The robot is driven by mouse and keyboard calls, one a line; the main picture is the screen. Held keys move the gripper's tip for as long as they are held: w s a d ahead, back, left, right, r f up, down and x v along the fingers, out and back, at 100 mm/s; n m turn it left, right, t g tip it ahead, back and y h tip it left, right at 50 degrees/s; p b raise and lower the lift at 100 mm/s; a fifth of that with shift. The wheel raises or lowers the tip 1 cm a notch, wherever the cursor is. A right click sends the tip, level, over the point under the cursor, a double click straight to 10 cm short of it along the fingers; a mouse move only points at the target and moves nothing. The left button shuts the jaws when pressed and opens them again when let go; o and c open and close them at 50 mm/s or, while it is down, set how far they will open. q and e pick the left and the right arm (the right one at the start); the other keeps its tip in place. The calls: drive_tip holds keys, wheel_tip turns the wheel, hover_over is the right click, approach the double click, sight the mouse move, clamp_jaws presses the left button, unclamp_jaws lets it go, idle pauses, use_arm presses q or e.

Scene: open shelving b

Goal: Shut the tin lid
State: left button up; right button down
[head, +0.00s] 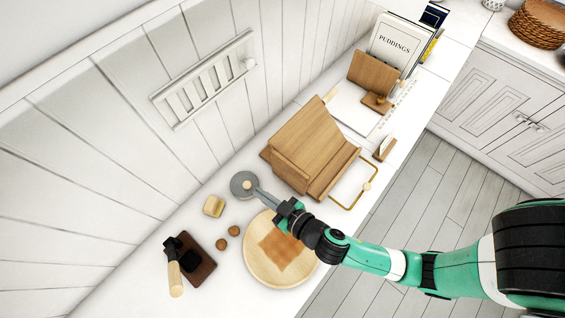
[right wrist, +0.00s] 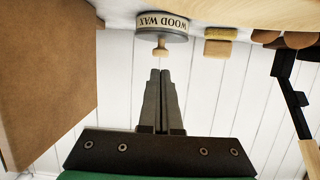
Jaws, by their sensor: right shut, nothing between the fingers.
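The tin (right wrist: 163,20) labelled "WOOD WAX" shows upside down at the top of the right wrist view. Its grey lid (right wrist: 163,37) with a wooden knob (right wrist: 161,48) sits on it, and I cannot tell whether it is pressed fully down. In the head view the round grey lid (head: 238,180) is on the white counter near the wall. My right gripper (head: 257,192) is shut and empty, its fingers reaching toward the knob. In the wrist view the shut fingertips (right wrist: 160,74) are close to the knob, with a small gap in the picture. My left gripper is not in view.
A wooden box (head: 300,135) stands close behind. A round wooden board (head: 258,275) lies under my right arm. The wall is close on the left.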

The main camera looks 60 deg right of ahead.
drive_tip(key=v, duration=0.8)
drive_tip(key=shift+f, duration=0.1)
drive_tip(key=shift+s+r, duration=0.3)
drive_tip(key=shift+s, duration=0.25)
